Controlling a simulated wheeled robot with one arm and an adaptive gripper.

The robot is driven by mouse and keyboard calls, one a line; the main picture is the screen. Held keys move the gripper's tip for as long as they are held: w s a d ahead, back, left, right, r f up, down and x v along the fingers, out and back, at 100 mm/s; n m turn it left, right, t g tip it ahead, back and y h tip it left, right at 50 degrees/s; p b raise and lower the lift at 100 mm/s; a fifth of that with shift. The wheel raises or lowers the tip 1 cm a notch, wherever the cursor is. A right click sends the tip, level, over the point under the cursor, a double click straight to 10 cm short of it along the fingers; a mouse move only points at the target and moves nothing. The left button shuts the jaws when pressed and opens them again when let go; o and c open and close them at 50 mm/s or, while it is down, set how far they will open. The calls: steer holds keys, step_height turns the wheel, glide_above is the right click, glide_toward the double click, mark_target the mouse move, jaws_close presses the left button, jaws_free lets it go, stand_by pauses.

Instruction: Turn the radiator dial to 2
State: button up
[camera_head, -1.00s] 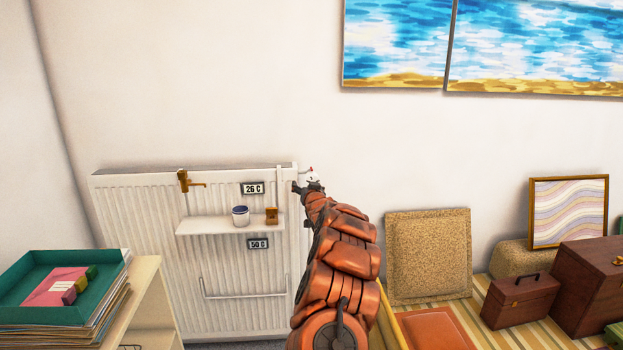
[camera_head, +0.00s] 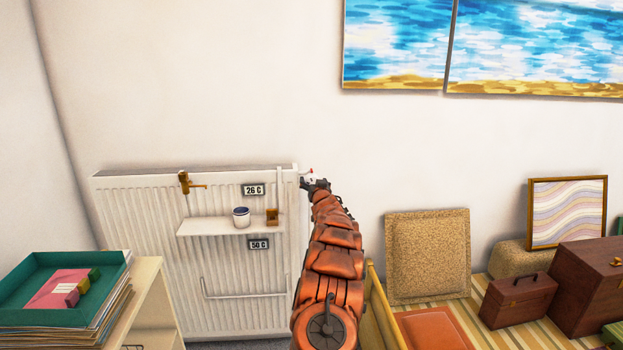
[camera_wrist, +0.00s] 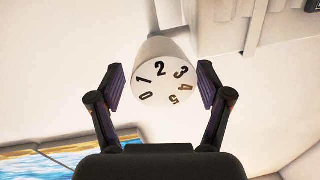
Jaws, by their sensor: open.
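The radiator dial (camera_wrist: 163,82) is a white round knob with dark numerals 0 to 5 on its face. In the wrist view the 2 is near the top of the face, with 1 to its left and 3 to its right. My gripper (camera_wrist: 160,85) is open, with one finger on each side of the dial and a small gap showing on both sides. In the head view the dial (camera_head: 309,172) is at the upper right corner of the white radiator (camera_head: 130,240), mostly hidden by my gripper (camera_head: 314,183).
A teal tray (camera_head: 30,270) stands front left. Boxes (camera_head: 518,300) and a tan panel (camera_head: 428,255) stand to the right.

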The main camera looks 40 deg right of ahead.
mark_target(312, 179)
steer(key=shift+w+d+f, duration=0.1)
steer(key=shift+w+f, duration=0.05)
steer(key=shift+w, duration=0.15)
steer(key=shift+w+d+p, duration=0.35)
steer(key=shift+w+p, duration=0.05)
steer(key=shift+w+d, duration=0.15)
steer(key=shift+d, duration=0.05)
steer(key=shift+w+d+r+p, duration=0.2)
steer(key=shift+w+p, duration=0.1)
steer(key=shift+w, duration=0.1)
steer(key=shift+w+f, duration=0.2)
steer(key=shift+w, duration=0.1)
steer(key=shift+c, duration=0.2)
steer(key=c, duration=1.1)
